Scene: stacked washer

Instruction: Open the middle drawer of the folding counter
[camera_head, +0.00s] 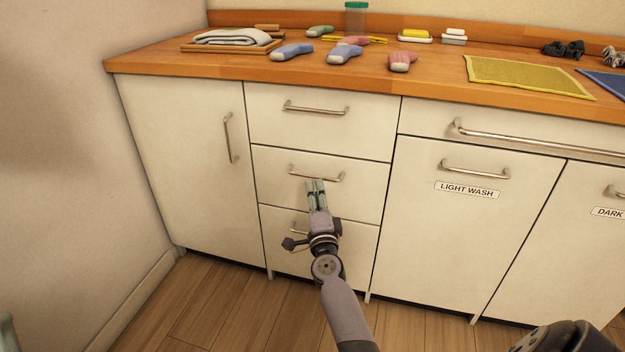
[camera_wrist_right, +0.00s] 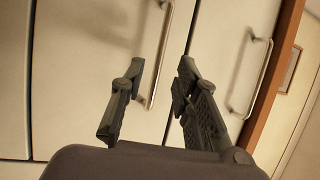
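The middle drawer (camera_head: 275,180) of the white counter is shut, its front flush with its neighbours. Its metal bar handle (camera_head: 330,178) runs across the upper part of the front. My right gripper (camera_head: 316,182) is just below and in front of this handle, fingers pointing at it. In the right wrist view the handle (camera_wrist_right: 158,65) appears between the two parted fingertips (camera_wrist_right: 160,72); I cannot tell whether they touch it. My right gripper is open. A small grey-green piece at the lower left edge of the head view may be my left gripper (camera_head: 6,332).
The shut top drawer (camera_head: 270,105) is above and another shut drawer (camera_head: 350,245) below. A cabinet door (camera_head: 180,150) is left, the LIGHT WASH front (camera_head: 470,225) right. The wooden floor (camera_head: 220,305) in front is clear.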

